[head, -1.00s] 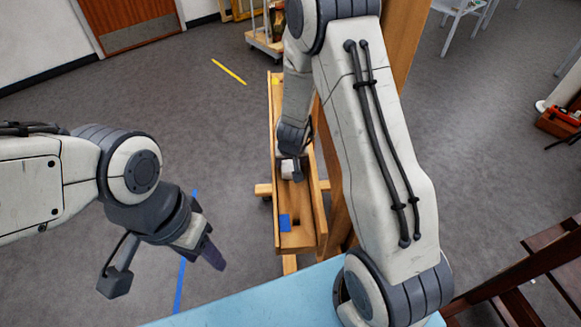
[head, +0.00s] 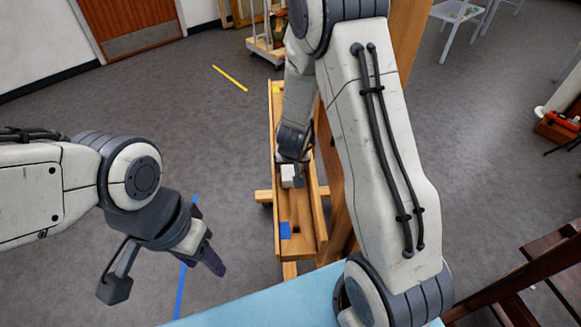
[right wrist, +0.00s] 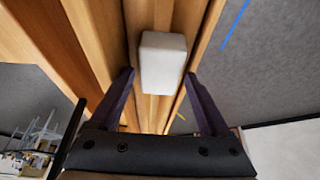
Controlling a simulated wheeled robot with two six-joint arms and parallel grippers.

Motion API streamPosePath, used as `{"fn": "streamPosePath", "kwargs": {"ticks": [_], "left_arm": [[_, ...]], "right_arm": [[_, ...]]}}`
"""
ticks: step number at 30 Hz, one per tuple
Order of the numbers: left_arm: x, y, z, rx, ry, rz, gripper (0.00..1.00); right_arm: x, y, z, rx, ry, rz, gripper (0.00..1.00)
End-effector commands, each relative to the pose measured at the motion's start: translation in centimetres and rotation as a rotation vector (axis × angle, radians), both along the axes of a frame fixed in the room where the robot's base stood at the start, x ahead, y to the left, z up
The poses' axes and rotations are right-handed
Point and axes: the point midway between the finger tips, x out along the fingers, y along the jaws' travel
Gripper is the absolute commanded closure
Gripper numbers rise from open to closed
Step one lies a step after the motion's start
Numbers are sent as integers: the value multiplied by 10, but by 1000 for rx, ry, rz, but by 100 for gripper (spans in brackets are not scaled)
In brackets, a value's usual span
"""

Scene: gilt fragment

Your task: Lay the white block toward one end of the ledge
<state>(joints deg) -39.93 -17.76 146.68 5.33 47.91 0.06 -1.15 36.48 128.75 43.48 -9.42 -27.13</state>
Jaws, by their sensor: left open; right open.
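The white block (head: 288,177) lies on the wooden ledge (head: 308,238), in the stretch between its yellow-marked far end and its blue-marked near end. The right wrist view shows the block (right wrist: 163,60) resting in the ledge's channel. My right gripper (right wrist: 160,76) is open, with one dark finger on each side of the block's nearer end; small gaps seem to separate them from it. In the head view my right arm hides much of that gripper. My left gripper (head: 213,262) is open and empty, well left of the ledge.
A blue mark (head: 285,231) and a yellow mark (head: 276,89) sit near the ledge's two ends. A tall wooden upright rises along its right side. A light blue surface (head: 240,302) lies in front. Dark wooden furniture (head: 520,268) stands at right.

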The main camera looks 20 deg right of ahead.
Motion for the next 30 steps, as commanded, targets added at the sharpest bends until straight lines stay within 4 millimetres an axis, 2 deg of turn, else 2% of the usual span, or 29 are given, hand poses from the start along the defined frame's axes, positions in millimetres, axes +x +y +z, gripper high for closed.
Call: {"fn": "streamPosePath", "kwargs": {"ticks": [1, 6, 10, 15, 17, 20, 23, 24, 25, 27, 30], "left_arm": [[0, 0, 13, 0, 0, 0, 50], [0, 0, 34, 0, 0, 2, 50], [0, 0, 46, 0, 0, 2, 50], [0, 0, 53, 0, 0, 0, 50], [0, 0, 53, 0, 0, -1, 50], [0, 0, 53, 0, 0, -1, 50], [0, 0, 53, 0, 0, -1, 50], [0, 0, 53, 0, 0, -1, 50], [0, 0, 52, 0, 0, -1, 50], [0, 0, 52, 0, 0, -1, 50], [0, 0, 52, 0, 0, -1, 50]], "right_arm": [[-4, 2, 19, 1, -1, 0, 20], [-18, 6, 54, 1, 0, 0, 20], [-27, 8, 72, 1, 0, 0, 20], [-32, 12, 84, 4, 0, 7, 20], [-34, 23, 91, 21, -2, 36, 20], [-43, 67, 114, 88, 0, 154, 20], [-80, 130, 151, 172, 42, 357, 20], [-103, 151, 165, 194, 73, 446, 20], [-121, 164, 175, 202, 101, 510, 20], [-165, 181, 195, 199, 168, 644, 20], [-219, 182, 215, 148, 257, 786, 20]]}}
